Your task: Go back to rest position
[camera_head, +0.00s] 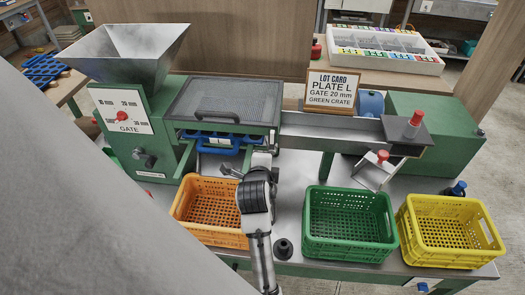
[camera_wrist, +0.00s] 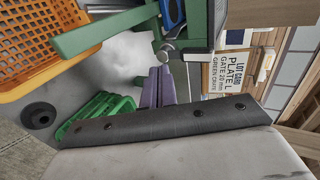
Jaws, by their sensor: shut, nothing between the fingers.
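My gripper (camera_head: 257,178) is in front of the green sorting machine (camera_head: 232,105), between the orange crate (camera_head: 205,232) and the green crate (camera_head: 349,253). In the wrist view its two fingers (camera_wrist: 158,72) are together and hold nothing. A small round grey knob (camera_wrist: 168,47) appears just beyond the fingertips; I cannot tell whether they touch it. A blue perforated tray (camera_head: 215,140) sits in the machine under the grey mesh lid (camera_head: 228,100), partly hidden by my arm. The orange, green and yellow crates (camera_head: 450,257) look empty.
A grey hopper (camera_head: 125,50) and gate dial (camera_head: 122,117) stand at left. A lot card (camera_head: 331,90) reads Plate L, gate 20 mm, green crate. A dark round knob (camera_head: 283,248) stands beside my arm.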

